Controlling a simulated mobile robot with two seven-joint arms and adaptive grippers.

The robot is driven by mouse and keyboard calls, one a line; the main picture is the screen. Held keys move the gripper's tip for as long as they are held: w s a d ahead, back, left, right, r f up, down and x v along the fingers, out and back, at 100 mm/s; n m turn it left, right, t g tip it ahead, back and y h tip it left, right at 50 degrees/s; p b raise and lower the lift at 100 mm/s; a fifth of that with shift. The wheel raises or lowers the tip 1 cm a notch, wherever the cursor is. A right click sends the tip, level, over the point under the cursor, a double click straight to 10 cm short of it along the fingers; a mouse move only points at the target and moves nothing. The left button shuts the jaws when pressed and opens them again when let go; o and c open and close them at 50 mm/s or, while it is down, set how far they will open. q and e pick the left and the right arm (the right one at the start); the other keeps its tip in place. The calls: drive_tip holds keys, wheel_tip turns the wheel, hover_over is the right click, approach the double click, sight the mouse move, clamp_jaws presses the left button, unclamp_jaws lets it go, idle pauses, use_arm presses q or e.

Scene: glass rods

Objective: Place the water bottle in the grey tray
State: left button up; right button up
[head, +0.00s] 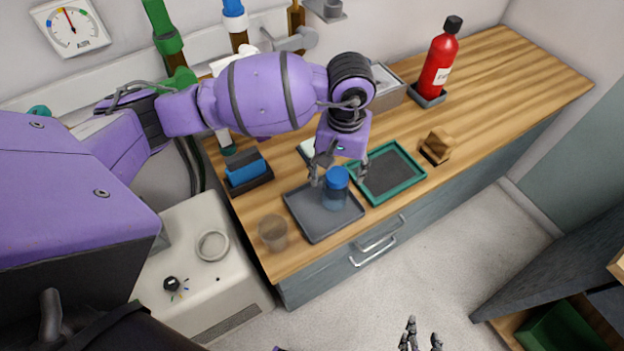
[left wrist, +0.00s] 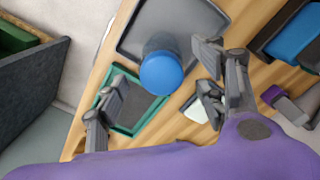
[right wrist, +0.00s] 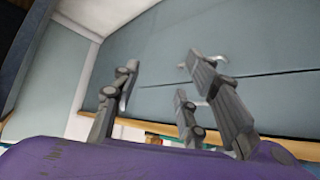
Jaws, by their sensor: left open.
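The water bottle, with a blue cap (head: 337,176) and a see-through dark body, stands upright at the grey tray (head: 307,223). Its base appears to rest inside the tray, near the edge beside the green-rimmed tray. The left wrist view shows the bottle's cap (left wrist: 161,73) with the grey tray (left wrist: 132,38) behind it. My left gripper (head: 338,174) is above and around the bottle, its fingers spread wide and apart from the cap. My right gripper (head: 421,341) is low over the floor, away from the counter, with its fingers apart and empty.
A green-rimmed tray (head: 389,172) lies right of the grey tray. A clear cup (head: 273,232) stands at the counter's front left. A blue sponge-like block (head: 246,172) sits in a dark holder. A wooden block (head: 439,144) and a red bottle (head: 438,66) stand farther right.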

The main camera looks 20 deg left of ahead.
use_arm(q)
wheel_tip(320, 180, up, 5)
drive_tip(key=shift+w+r+p, duration=0.15)
drive_tip(key=shift+p, duration=0.4)
drive_tip(key=shift+r, duration=0.35)
